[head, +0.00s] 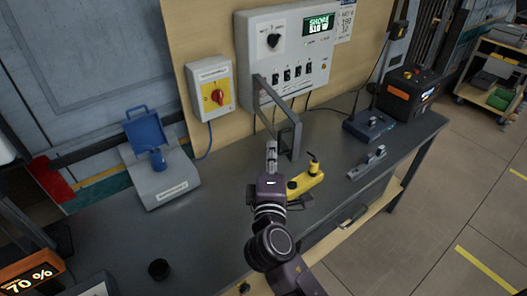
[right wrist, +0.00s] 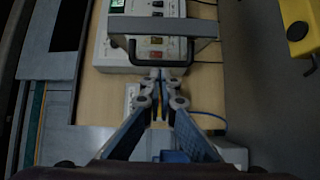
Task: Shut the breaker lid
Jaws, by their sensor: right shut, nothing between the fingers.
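The breaker lid (head: 290,138) is a dark grey frame, standing open and jutting out from the grey control panel (head: 250,45) below its row of black breaker switches (head: 292,73). In the right wrist view the lid (right wrist: 150,25) crosses in front of the panel, with a dark handle (right wrist: 160,61) on its edge. My right gripper (head: 271,148) is shut and empty, just left of and below the lid in the head view. In the right wrist view its fingertips (right wrist: 160,75) lie close to the handle; I cannot tell whether they touch. My left gripper is not in view.
A rotary-switch box (head: 211,87) hangs left of the panel. A blue-lidded grey unit (head: 172,185), a yellow tool (head: 306,180), a dark blue device (head: 368,126) and a black-orange box (head: 409,90) stand on the grey workbench (head: 225,225).

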